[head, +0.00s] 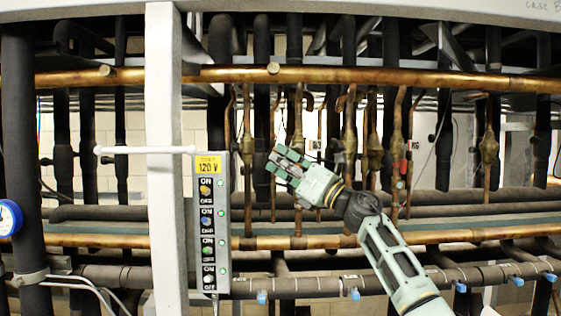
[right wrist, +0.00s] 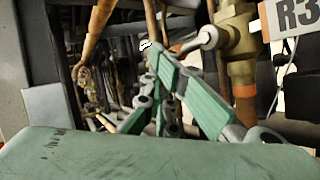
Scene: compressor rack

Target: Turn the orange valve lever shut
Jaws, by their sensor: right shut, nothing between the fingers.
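My right gripper (head: 276,159) is shut and empty in front of the upright copper pipes, right of the switch box. In the right wrist view its green fingers (right wrist: 160,62) come together near the middle. A brass valve body (right wrist: 236,38) stands right of the fingertips, on an upright copper pipe. A silver stem (right wrist: 206,38) sticks out from the valve to the left. A small orange piece (right wrist: 183,46) shows beside the stem, close to the fingertips; it may be the valve lever, partly hidden. I cannot tell whether the fingers touch it. In the head view I cannot make out the lever.
A grey switch box (head: 224,268) with a yellow 120 V label hangs by a white post (head: 164,200). A white bar (head: 146,150) sticks out left of it. Copper pipes (head: 350,75) run across above and below. An R3 tag (right wrist: 294,16) is right of the brass valve.

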